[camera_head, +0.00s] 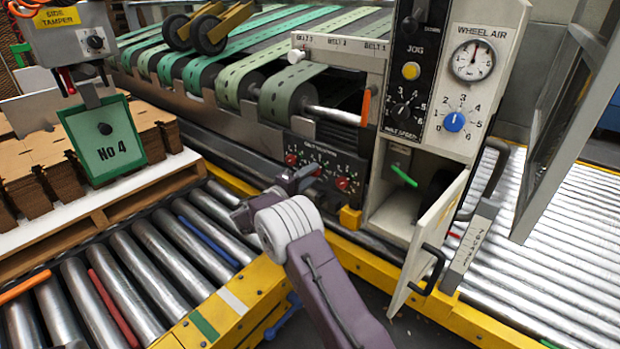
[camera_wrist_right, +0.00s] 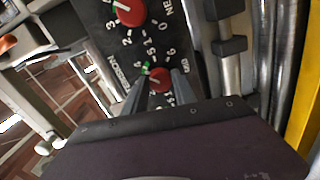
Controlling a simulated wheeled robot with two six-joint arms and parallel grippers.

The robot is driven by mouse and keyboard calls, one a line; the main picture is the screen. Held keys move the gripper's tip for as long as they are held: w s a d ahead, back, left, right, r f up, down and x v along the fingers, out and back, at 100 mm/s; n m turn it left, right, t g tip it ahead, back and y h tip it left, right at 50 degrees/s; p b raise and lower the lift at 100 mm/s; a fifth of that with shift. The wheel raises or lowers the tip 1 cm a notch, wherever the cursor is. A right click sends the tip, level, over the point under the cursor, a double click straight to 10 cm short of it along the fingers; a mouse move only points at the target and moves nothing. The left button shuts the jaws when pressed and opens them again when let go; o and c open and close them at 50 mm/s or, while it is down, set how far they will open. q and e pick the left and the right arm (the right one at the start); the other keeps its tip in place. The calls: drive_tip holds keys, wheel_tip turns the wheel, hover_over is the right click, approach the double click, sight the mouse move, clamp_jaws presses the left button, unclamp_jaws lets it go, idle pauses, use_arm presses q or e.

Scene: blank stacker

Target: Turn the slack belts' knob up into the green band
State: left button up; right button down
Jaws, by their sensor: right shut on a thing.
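A dark control panel (camera_head: 328,166) with red knobs and white dial numbers sits low on the machine front. My right gripper (camera_head: 300,177) reaches up to it. In the right wrist view its two fingers (camera_wrist_right: 160,88) are closed on the sides of one red knob (camera_wrist_right: 159,75). A small green mark (camera_wrist_right: 145,68) shows at that dial's upper left. The knob's pointer is too small to read. Another red knob (camera_wrist_right: 130,12) sits farther up in that view, clear of the fingers. Green slotted belts (camera_head: 287,90) run above the panel; I cannot tell which are slack.
An open cabinet door (camera_head: 438,235) with a black handle stands right of my right arm. Above it is a blue wheel-air knob (camera_head: 454,121) with a gauge (camera_head: 473,60). A yellow rail (camera_head: 380,262) runs below the panel. Rollers and stacked cardboard (camera_head: 50,160) lie at left.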

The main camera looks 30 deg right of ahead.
drive_tip(key=shift+f, duration=0.1)
drive_tip(key=c, duration=1)
unclamp_jaws()
drive_tip(key=shift+a, duration=0.15)
drive_tip(key=p+v, duration=0.4)
drive_tip(key=v, duration=0.5)
